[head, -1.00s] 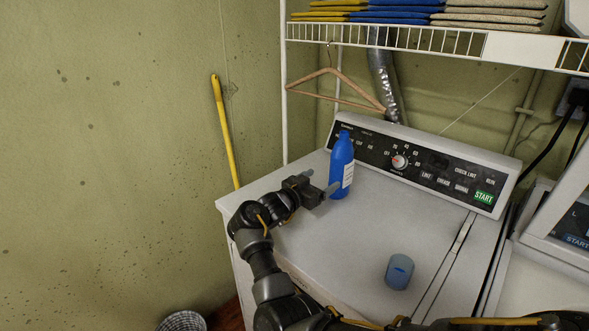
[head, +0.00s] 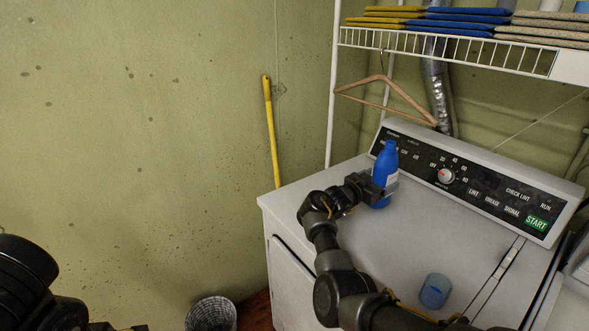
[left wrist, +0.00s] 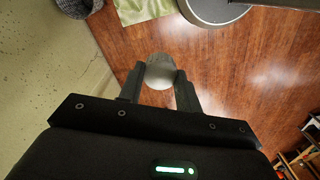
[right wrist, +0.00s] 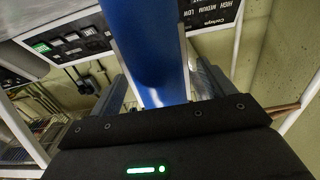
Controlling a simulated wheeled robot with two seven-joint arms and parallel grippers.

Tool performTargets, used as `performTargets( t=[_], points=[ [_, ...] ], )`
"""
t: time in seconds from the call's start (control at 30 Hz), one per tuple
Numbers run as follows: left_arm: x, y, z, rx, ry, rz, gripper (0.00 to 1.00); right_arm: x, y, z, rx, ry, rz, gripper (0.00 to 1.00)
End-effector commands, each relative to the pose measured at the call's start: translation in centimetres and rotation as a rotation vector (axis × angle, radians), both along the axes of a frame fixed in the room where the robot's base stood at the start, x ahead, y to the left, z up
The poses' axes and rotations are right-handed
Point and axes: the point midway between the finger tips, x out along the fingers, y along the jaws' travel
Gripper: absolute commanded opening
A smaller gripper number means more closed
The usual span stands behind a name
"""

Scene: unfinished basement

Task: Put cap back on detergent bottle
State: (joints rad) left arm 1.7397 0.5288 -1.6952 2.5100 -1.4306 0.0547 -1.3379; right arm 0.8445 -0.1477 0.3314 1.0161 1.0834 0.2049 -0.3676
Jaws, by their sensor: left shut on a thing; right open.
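The blue detergent bottle (head: 386,160) with a white label stands upright on the dryer top, near the control panel. My right gripper (head: 380,190) is open at the bottle's lower part. In the right wrist view the blue bottle (right wrist: 150,45) is between the spread fingers (right wrist: 160,88). My left gripper (left wrist: 160,78) is shut on a pale round thing (left wrist: 160,70), likely the cap, held above the floor. The head view shows only part of my left arm, at the lower left. The bottle's mouth is too small to make out.
A translucent blue cup (head: 436,290) stands on the dryer top (head: 430,235) towards the front. A wire shelf (head: 450,50) with folded cloths and a wooden hanger (head: 385,95) are above. A basket (head: 212,313) stands on the floor. The dryer's middle is clear.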

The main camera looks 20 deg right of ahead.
Motion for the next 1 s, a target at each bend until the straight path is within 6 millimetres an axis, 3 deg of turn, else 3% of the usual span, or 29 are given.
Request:
performTargets(
  t=[0.2, 0.57, 1.0],
  points=[
    [0.0, 0.0, 0.7, 0.000, 0.000, 0.000, 0.13, 0.7, -2.2, 0.1, 0.001, 0.001, 0.000, 0.81],
    [0.0, 0.0, 0.7, 0.000, 0.000, 0.000, 0.13, 0.7, -2.4, 0.0, 0.000, -0.001, 0.000, 0.81],
    [0.0, 0.0, 0.7, 0.000, 0.000, 0.000, 0.13, 0.7, -2.4, 0.0, 0.000, -0.001, 0.001, 0.26]
  ],
)
